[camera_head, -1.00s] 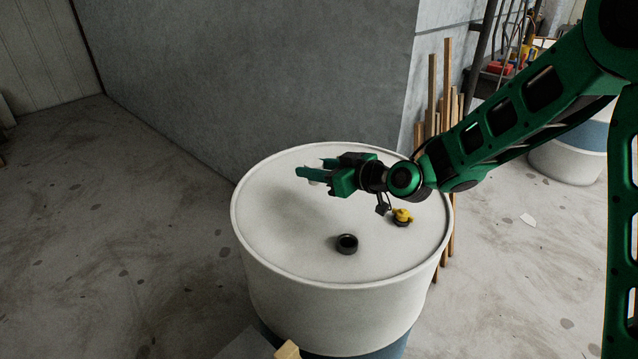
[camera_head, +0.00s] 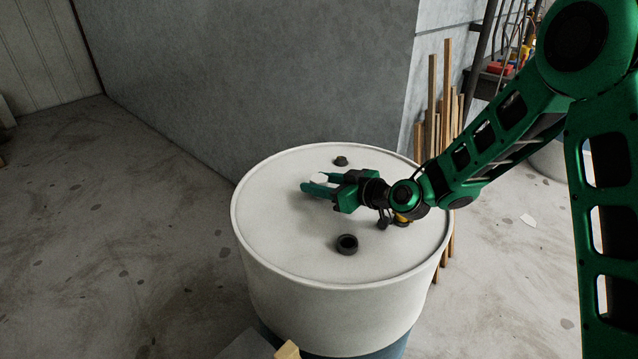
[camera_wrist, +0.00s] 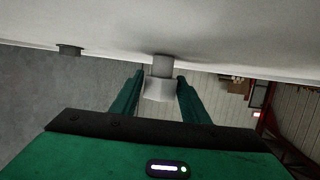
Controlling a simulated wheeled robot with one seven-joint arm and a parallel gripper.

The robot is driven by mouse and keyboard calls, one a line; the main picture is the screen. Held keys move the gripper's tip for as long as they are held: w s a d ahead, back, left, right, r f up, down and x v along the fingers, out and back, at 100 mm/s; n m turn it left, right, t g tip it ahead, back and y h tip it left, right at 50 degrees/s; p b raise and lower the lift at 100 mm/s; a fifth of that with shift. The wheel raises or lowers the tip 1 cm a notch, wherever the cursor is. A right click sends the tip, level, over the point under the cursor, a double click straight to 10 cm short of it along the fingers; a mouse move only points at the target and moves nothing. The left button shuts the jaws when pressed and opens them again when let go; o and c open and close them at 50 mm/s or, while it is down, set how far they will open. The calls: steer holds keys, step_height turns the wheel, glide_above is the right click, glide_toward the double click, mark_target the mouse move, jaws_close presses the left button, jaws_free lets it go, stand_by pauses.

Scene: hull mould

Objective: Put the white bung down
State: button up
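The white bung (camera_wrist: 159,91) is between the tips of my gripper's two green fingers (camera_wrist: 160,84) in the wrist view, which looks upside down. Its wider part sits between the fingers, and its narrower part points down at the drum lid. My fingers appear shut on it. It also shows in the head view (camera_head: 320,178), with my gripper (camera_head: 319,184) low over the left-middle of the lid. The near finger hides the bung's lower part. The narrow end looks at or very close to the lid; I cannot tell whether it touches.
The white drum lid (camera_head: 275,220) has a raised rim. A small dark bung (camera_head: 341,161) stands behind my gripper. A black ring (camera_head: 347,244) lies in front. A yellow-topped piece (camera_head: 402,219) is partly hidden by my wrist. The lid's left side is clear.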

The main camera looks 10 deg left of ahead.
steer(key=shift+o, duration=0.6)
steer(key=shift+d+r, duration=0.1)
steer(key=shift+r, duration=0.05)
steer(key=v, duration=1.1)
steer(key=shift+s+d+r, duration=0.15)
steer(key=shift+s+d, duration=0.1)
steer(key=shift+d, duration=0.05)
